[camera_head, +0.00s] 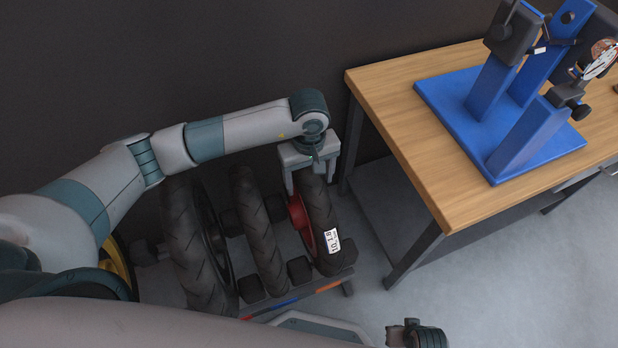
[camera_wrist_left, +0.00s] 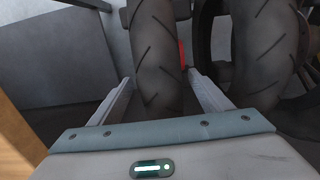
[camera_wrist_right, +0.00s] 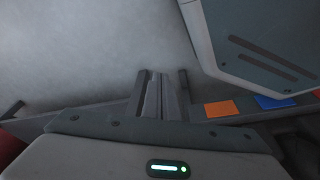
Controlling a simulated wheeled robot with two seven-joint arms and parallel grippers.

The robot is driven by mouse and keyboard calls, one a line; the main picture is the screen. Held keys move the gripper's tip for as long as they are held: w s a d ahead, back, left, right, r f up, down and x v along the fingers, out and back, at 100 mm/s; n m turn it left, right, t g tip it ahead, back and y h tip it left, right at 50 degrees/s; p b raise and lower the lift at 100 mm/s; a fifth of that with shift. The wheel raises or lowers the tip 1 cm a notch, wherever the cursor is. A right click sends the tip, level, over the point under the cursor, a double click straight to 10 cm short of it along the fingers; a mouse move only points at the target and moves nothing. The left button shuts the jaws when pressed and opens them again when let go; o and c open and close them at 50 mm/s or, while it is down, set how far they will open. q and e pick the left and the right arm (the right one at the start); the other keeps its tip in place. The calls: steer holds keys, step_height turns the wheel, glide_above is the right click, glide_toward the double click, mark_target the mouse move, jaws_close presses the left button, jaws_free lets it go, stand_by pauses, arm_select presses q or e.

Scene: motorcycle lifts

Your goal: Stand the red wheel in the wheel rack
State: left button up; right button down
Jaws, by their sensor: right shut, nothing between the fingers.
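The red wheel (camera_head: 325,215) has a black tyre, a red rim and a white tag. It stands nearly upright at the right end of the wheel rack (camera_head: 300,291), beside other tyres. Its lower edge is between dark blocks of the rack. My left gripper (camera_head: 311,185) is over its top, with one finger on each side of the tyre. In the left wrist view the tyre (camera_wrist_left: 157,60) runs between the spread fingers; whether they touch it is unclear. My right gripper (camera_wrist_right: 160,75) is shut and empty, low over the floor beside the rack.
Two dark-rimmed wheels (camera_head: 195,245) (camera_head: 258,230) stand left of the red wheel, and a yellow-rimmed one (camera_head: 118,265) is partly hidden by my arm. A wooden workbench (camera_head: 400,110) with a blue stand (camera_head: 490,150) is at the right. Grey floor (camera_head: 480,300) is clear below it.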

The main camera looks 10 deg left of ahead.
arm_select(q)
steer(key=shift+s+f, duration=0.15)
steer(key=shift+f, duration=0.05)
steer(key=shift+r, duration=0.1)
step_height(320, 180, up, 18)
steer(key=b, duration=0.1)
steer(key=shift+f, duration=0.2)
arm_select(e)
step_height(320, 180, up, 6)
steer(key=shift+w+a+r, duration=0.15)
steer(key=shift+w+a, duration=0.05)
steer(key=shift+w, duration=0.1)
stand_by(0.4)
